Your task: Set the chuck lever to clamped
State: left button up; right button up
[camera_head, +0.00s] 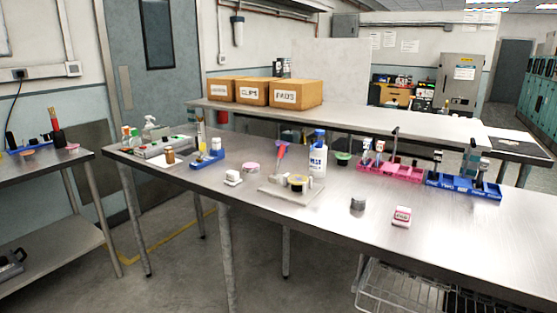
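On the long steel table, a pale base plate (268,191) carries a short round dark part with a yellow band (297,182). A red-handled upright piece (281,153) stands at the plate's back edge and looks like the chuck lever. It is slightly tilted, and it is too small to tell which position it is set to. A white bottle with a blue cap (317,160) stands just behind and to the right of the plate. Neither of my grippers is in view.
Pink (400,173) and blue (461,187) racks line the right back. A grey cylinder (358,203) and a red-and-white box (402,216) stand at front right. A white block (233,178) and pink disc (251,167) lie left. Cardboard boxes (296,94) sit on the rear bench.

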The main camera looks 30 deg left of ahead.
aim_at(282, 148)
jog(key=j+z, duration=0.2)
jog(key=j, duration=0.3)
jog(key=j+z, duration=0.2)
jog(key=j, duration=0.3)
jog(key=k+j+z, duration=0.1)
jog(key=j+z, duration=0.15)
jog(key=j, duration=0.25)
jog(key=k+j+z, duration=0.2)
jog(key=j, duration=0.3)
jog(key=j+z, duration=0.2)
jog(key=j, duration=0.3)
